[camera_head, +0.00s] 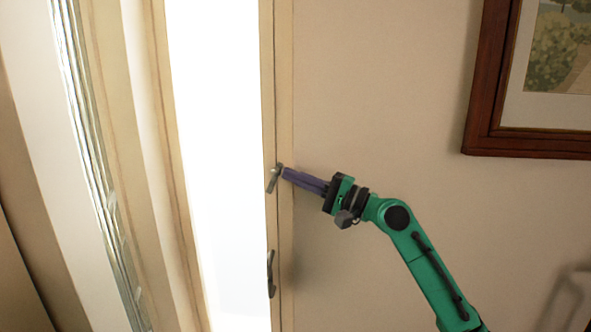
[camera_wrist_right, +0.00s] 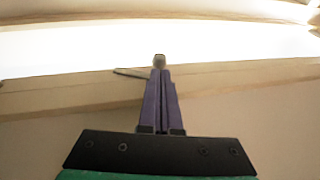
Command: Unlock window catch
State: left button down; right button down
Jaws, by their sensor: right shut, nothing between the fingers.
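The window catch (camera_head: 273,180) is a small grey metal lever on the right-hand window frame in the head view. Its lever slants down and to the left from its pivot. The fingers hide part of the catch in the wrist view. My left gripper is not in view.
A second grey handle (camera_head: 270,274) is lower on the same window frame (camera_head: 285,120). The bright window pane (camera_head: 215,150) lies to its left. A wood-framed picture (camera_head: 530,143) hangs on the wall at upper right. The beige wall (camera_head: 390,90) around my right arm is otherwise clear.

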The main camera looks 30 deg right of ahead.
jog(key=p, duration=0.2)
jog(key=r+g+p, duration=0.1)
jog(key=p, duration=0.1)
jog(key=r+g+h+p, duration=0.1)
jog(key=p, duration=0.1)
jog(key=shift+w+a+r+n, duration=0.1)
jog(key=shift+w+a+n, duration=0.25)
jog(key=shift+a+n, duration=0.05)
jog(key=shift+w+a+f+h+p, duration=0.1)
jog(key=shift+w+f+h+p, duration=0.05)
jog(key=shift+f+h+p, duration=0.25)
